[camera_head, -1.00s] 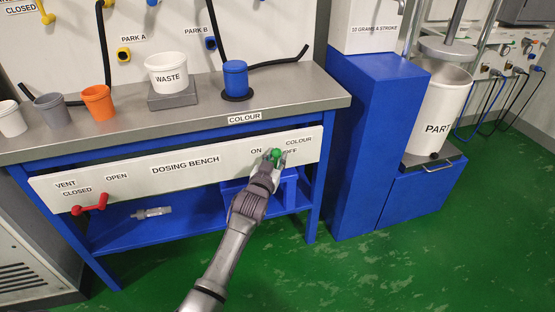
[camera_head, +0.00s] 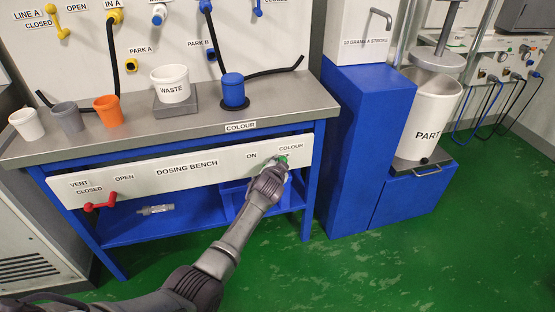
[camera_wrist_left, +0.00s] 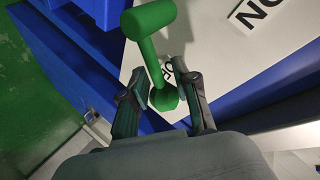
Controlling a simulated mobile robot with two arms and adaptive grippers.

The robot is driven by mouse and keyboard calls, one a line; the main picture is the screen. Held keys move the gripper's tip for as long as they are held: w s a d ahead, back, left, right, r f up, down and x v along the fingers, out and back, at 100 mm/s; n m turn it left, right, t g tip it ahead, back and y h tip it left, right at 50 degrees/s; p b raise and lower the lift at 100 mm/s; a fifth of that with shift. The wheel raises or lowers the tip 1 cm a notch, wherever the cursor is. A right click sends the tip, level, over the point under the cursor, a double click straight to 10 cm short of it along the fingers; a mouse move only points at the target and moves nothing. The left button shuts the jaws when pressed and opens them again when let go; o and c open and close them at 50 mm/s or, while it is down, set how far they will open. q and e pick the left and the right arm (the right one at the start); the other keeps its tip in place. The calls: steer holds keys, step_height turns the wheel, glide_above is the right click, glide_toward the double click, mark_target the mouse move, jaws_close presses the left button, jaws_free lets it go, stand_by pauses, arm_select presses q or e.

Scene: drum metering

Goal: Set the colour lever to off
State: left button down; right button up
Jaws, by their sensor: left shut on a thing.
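The green colour lever (camera_head: 282,161) is on the front panel of the dosing bench, below the COLOUR label (camera_head: 291,147) and right of the ON label (camera_head: 251,156). The OFF label is hidden in the head view. My left gripper (camera_head: 280,168) is at the lever. In the left wrist view, the lever (camera_wrist_left: 153,50) runs from a thick round end at the top to a small end between the fingertips. My left gripper (camera_wrist_left: 165,92) is shut on that small end. Part of a label (camera_wrist_left: 167,70) shows behind the lever's stem. My right gripper is out of view.
A red vent lever (camera_head: 101,202) is at the panel's left end. On the bench top (camera_head: 205,118) stand small cups, a WASTE cup (camera_head: 171,83) and a blue container (camera_head: 233,90). A blue pedestal (camera_head: 362,140) stands right of the bench. Green floor (camera_head: 400,250) is open in front.

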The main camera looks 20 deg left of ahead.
arm_select(q)
steer(key=shift+w+d+f+m+g+y, duration=0.25)
steer(key=shift+d+f+m+g+y, duration=0.15)
steer(key=shift+m+g, duration=0.15)
steer(key=shift+w+d+f+m+g+y+b, duration=0.1)
steer(key=shift+d+f+m+g+y+b, duration=0.1)
steer(key=shift+f+m+g+y+b, duration=0.75)
steer(key=shift+w+d+f+m+g+y+b, duration=0.15)
steer(key=shift+f+m+g+y+b, duration=0.45)
steer(key=shift+m+y, duration=0.4)
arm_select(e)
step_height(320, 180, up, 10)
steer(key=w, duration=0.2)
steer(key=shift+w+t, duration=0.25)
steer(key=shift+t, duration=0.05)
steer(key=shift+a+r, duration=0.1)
arm_select(q)
steer(key=c, duration=1.2)
jaws_free()
steer(key=shift+h, duration=0.25)
